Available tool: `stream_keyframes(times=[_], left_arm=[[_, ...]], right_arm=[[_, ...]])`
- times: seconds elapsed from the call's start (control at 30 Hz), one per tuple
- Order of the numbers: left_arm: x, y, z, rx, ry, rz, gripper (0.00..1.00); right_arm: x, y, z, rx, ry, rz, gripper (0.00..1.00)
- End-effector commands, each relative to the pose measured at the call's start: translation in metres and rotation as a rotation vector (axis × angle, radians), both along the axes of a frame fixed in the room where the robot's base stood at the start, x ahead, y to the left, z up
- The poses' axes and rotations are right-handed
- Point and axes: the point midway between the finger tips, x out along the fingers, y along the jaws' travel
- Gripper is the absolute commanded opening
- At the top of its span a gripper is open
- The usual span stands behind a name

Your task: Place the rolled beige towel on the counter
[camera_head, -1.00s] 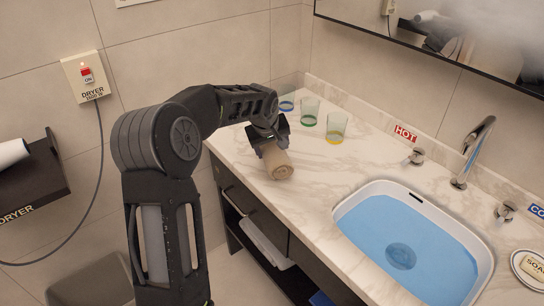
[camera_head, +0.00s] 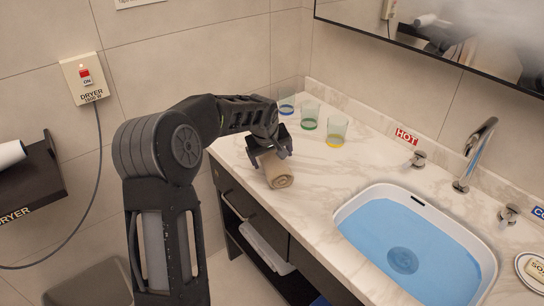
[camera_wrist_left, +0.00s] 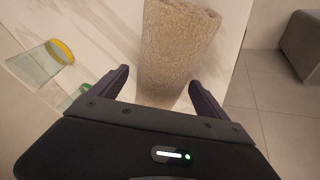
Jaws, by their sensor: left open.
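The rolled beige towel (camera_head: 278,172) lies on the marble counter (camera_head: 310,193) near its front left edge. It also shows in the left wrist view (camera_wrist_left: 175,45), lying on the counter beyond my fingers. My left gripper (camera_head: 269,153) is at the towel's back end with its fingers spread. In the left wrist view the two fingers (camera_wrist_left: 154,88) stand on either side of the towel's near end, with a gap on each side. My right gripper is not in view.
Three glasses with blue (camera_head: 286,104), green (camera_head: 309,117) and yellow (camera_head: 337,131) bands stand behind the gripper. A basin (camera_head: 348,208) of blue water, a faucet (camera_head: 474,155) and a soap dish (camera_head: 522,270) are to the right. The counter between towel and basin is clear.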

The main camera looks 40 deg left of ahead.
Motion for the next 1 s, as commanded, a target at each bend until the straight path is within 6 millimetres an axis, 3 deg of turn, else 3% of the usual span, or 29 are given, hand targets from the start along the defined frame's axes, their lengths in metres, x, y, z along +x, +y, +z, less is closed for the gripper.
stream_keyframes(times=[0.27, 0.73, 1.0], left_arm=[[-0.002, -0.001, 0.010, 0.001, -0.001, 0.000, 0.87], [-0.039, -0.014, 0.092, 0.001, -0.001, 0.000, 0.87], [-0.050, -0.018, 0.111, 0.000, 0.002, 0.001, 0.87]], right_arm=[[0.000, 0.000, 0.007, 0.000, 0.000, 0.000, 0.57], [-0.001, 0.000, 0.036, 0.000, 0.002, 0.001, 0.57], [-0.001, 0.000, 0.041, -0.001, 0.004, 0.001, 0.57]])
